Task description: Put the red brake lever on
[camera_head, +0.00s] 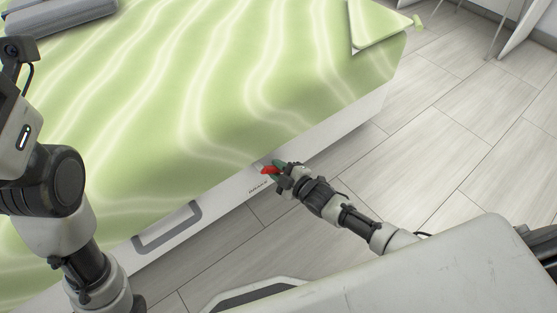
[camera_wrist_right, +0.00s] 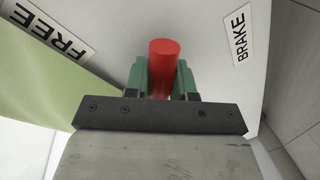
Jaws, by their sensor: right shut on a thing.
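The red brake lever (camera_head: 269,170) is on the side of the bed, below the green cover, in the head view. In the right wrist view its red end (camera_wrist_right: 163,68) stands between the green fingers. My right gripper (camera_head: 279,169) is shut on the lever; it also shows in the right wrist view (camera_wrist_right: 164,82). A "FREE" label (camera_wrist_right: 50,32) is left of the lever and a "BRAKE" label (camera_wrist_right: 239,36) is right of it. The lever's base is hidden. My left arm is at the left of the head view, but its gripper is not visible.
The bed has a green wavy-patterned cover (camera_head: 215,85) and a white side frame with a grey handle-shaped outline (camera_head: 167,228). A grey folded item (camera_head: 62,14) lies at its far left. Tiled floor (camera_head: 450,130) is open to the right.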

